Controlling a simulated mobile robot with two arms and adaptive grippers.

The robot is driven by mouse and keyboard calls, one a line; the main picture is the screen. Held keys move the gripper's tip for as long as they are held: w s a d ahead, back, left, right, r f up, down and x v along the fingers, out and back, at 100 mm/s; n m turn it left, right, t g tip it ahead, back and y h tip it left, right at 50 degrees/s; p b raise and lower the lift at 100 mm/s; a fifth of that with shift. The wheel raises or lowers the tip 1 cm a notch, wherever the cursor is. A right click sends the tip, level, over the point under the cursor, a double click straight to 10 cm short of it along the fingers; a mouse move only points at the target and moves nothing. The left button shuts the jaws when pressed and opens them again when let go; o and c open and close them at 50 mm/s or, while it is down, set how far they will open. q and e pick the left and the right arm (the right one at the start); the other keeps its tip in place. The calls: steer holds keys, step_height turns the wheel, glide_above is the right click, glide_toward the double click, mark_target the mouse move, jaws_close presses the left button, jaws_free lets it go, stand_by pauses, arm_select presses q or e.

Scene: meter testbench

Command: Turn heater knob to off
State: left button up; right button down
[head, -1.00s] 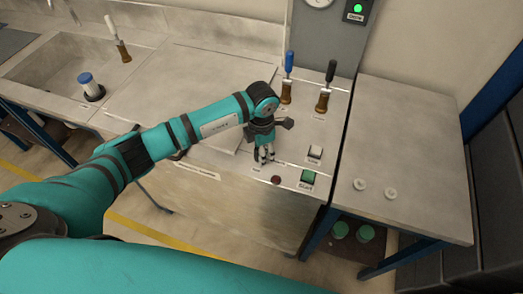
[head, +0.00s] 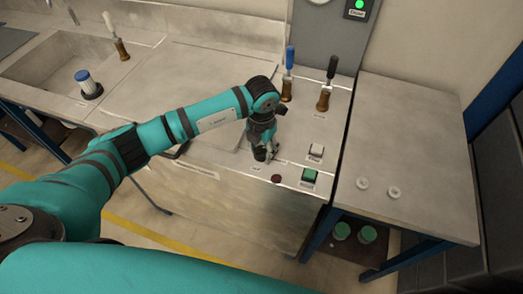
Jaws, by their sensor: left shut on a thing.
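My left gripper (head: 268,154) points down at the front part of the bench panel. It is shut on a small dark thing at the panel surface, which looks like the heater knob (head: 260,155). The fingers and wrist hide most of the knob, so its pointer and setting cannot be read. A small label (head: 257,168) sits on the panel just in front of the gripper. My right gripper is not in view.
A dark red button (head: 276,178), a green button (head: 309,175) and a white button (head: 317,149) lie right of the gripper. A blue-handled lever (head: 288,72) and a black-handled lever (head: 326,84) stand behind. A grey side table (head: 410,150) holds two white rings.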

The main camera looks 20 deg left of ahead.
mark_target(261, 148)
arm_select(q)
steer(key=n+b, duration=0.1)
steer(key=n, duration=0.4)
steer(key=shift+n, duration=0.3)
steer(key=n, duration=0.5)
steer(key=shift+n+b, duration=0.3)
steer(key=o, duration=1.2)
steer(key=shift+r, duration=0.1)
step_height(261, 148, up, 12)
steer(key=shift+f, duration=0.1)
